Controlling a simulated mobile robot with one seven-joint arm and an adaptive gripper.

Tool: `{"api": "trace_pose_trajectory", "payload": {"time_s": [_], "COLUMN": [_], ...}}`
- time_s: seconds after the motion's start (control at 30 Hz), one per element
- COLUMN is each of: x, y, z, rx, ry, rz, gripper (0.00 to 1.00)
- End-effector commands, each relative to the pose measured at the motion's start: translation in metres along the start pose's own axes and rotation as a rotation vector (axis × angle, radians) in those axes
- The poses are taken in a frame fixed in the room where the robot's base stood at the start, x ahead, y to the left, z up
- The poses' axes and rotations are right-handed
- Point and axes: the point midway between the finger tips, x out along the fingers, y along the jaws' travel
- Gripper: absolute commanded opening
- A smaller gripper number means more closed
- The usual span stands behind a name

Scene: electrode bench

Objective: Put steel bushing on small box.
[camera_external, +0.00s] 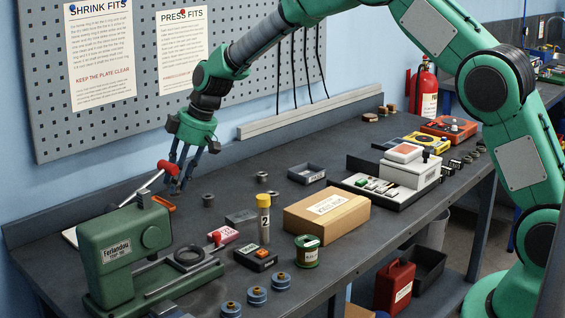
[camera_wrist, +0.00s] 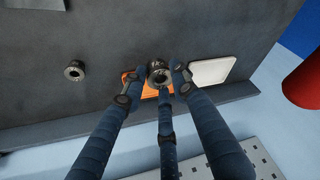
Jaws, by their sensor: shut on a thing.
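My gripper (camera_external: 179,184) has blue fingers pointing down, above the far left of the bench beside the red press handle. In the wrist view my gripper (camera_wrist: 158,85) is shut on a steel bushing (camera_wrist: 159,73), a short grey ring between the fingertips. The fingers largely hide this bushing in the external view. A small dark grey box (camera_external: 241,217) lies mid-bench, right of and nearer than my gripper, with nothing seen on it. A dark open tray (camera_external: 307,173) stands farther right; I cannot tell which of the two is the small box.
A green press (camera_external: 124,255) with a red-gripped lever (camera_external: 168,168) stands close to my gripper. An orange item (camera_external: 163,203) lies below. A loose ring (camera_external: 208,200) stands nearby, and another shows in the wrist view (camera_wrist: 74,71). A cardboard box (camera_external: 327,212) and yellow-capped cylinder (camera_external: 263,218) stand right.

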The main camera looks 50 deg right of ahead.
Motion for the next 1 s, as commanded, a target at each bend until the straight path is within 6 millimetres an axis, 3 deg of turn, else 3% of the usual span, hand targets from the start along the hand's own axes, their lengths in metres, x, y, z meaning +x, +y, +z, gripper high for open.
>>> {"api": "trace_pose_trajectory", "payload": {"time_s": [0.17,0.47,1.0], "x": [-0.019,-0.059,-0.123], "y": [0.009,0.020,0.010], "z": [0.027,0.096,0.225], "rx": [0.002,-0.002,-0.005], "ry": [-0.002,-0.008,-0.012], "rz": [0.001,-0.001,-0.005], "gripper": [0.00,0.00,0.00]}}
